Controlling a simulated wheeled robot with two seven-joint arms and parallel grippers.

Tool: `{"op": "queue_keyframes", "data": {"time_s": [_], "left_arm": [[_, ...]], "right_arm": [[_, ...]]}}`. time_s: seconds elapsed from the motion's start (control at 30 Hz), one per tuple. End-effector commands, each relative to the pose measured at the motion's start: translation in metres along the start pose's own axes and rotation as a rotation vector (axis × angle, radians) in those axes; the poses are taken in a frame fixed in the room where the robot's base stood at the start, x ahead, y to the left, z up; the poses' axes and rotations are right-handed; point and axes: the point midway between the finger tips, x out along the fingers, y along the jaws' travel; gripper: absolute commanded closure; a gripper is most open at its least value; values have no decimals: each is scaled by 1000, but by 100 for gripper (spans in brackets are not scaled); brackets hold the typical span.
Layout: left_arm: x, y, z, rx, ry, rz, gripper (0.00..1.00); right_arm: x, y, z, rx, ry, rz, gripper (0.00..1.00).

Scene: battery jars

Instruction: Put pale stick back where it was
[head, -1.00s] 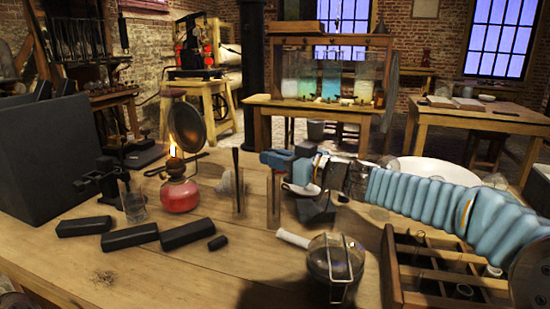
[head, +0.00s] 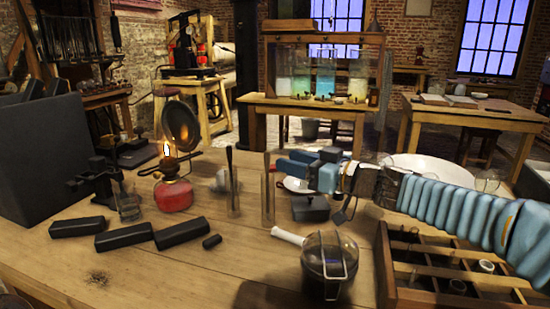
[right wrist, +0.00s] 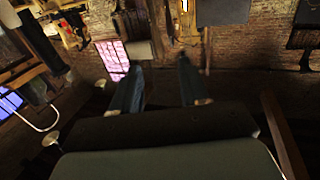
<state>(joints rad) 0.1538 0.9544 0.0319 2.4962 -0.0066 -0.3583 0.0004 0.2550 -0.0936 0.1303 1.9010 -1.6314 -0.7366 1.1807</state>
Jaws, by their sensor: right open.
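A pale brown stick (head: 267,185) stands upright on the wooden table, in what looks like a narrow clear glass. A darker stick (head: 230,165) stands upright in a similar glass to its left. My right gripper (head: 284,160) is just right of the pale stick's upper end, fingers pointing left, open. It looks apart from the stick, though the depth gap is hard to judge. In the right wrist view the two blurred fingers (right wrist: 160,78) are spread with nothing visibly held between them. My left gripper is not in view.
A lit red lamp (head: 174,190) with a round reflector stands left of the sticks. Black bars (head: 125,236) lie in front of it. A wire-caged round flask (head: 330,262) and a compartmented wooden crate (head: 388,275) are front right. A black box (head: 311,209) sits below my right gripper.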

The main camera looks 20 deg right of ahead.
Motion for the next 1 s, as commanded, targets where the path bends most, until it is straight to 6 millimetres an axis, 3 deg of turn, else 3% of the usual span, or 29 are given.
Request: {"op": "queue_keyframes", "data": {"time_s": [0.1, 0.3, 1.0], "left_arm": [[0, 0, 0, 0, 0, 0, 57], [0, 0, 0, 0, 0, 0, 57], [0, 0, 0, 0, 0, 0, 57]], "right_arm": [[-26, 0, 0, 0, 1, 2, 55], [-48, 0, 0, 1, 0, 1, 55], [-52, 0, 0, 1, 0, -1, 55]]}}
